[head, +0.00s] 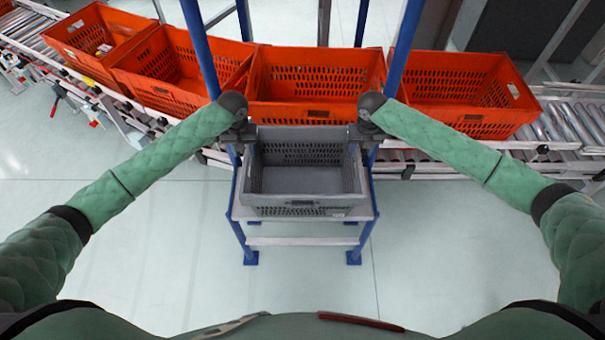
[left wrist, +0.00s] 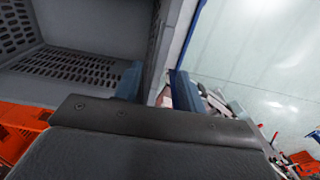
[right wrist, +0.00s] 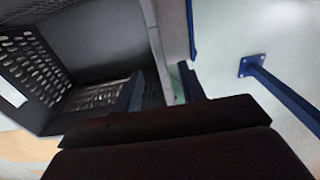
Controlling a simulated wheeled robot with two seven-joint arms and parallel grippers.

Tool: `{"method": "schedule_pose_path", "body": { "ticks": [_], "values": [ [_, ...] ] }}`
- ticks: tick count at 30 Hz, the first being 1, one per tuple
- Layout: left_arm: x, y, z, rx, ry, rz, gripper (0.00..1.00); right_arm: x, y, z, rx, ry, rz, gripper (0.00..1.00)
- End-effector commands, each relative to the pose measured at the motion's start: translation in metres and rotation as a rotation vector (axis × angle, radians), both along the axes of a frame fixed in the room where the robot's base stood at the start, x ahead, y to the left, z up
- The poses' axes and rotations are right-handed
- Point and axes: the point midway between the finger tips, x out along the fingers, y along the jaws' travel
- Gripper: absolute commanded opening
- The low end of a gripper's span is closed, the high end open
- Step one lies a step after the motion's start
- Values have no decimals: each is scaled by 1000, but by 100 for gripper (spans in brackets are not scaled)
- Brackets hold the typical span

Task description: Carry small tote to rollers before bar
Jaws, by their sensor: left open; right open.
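The small grey tote (head: 302,201) stands upright and empty on a blue-legged stand (head: 300,241) in the middle of the head view. My left gripper (head: 243,134) is at its left side wall, near the far corner. My right gripper (head: 365,133) is at its right side wall, near the far corner. Both are open. In the left wrist view the tote wall (left wrist: 163,45) runs between the fingers (left wrist: 156,84). In the right wrist view the tote wall (right wrist: 153,48) also runs between the fingers (right wrist: 160,88). Bare rollers (head: 565,124) show at the right of the conveyor.
Orange totes (head: 315,86) line the conveyor behind the stand. Two blue posts (head: 201,50) (head: 403,45) rise behind the grey tote, in front of the conveyor. More bare rollers (head: 27,25) show at the far left. The floor (head: 150,250) beside the stand is clear.

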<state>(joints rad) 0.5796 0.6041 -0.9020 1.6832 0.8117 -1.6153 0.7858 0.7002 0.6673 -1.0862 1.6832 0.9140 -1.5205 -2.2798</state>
Motion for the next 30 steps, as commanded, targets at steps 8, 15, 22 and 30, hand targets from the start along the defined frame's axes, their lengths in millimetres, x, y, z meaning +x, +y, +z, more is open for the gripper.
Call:
{"method": "schedule_pose_path", "body": {
  "ticks": [8, 15, 22, 30],
  "values": [
    [0, 0, -3, 0, 1, -1, 40, 0, 0, -3, 0, 0, -2, 40],
    [-1, 0, -30, 1, 2, -1, 40, -1, 0, -31, 0, 3, -4, 40],
    [0, -1, -60, 0, 1, -1, 40, -1, 0, -60, 0, 2, -4, 40],
    [0, 0, -77, 0, 0, -2, 40, 0, 0, -77, 0, 0, -4, 40]
  ]
}}
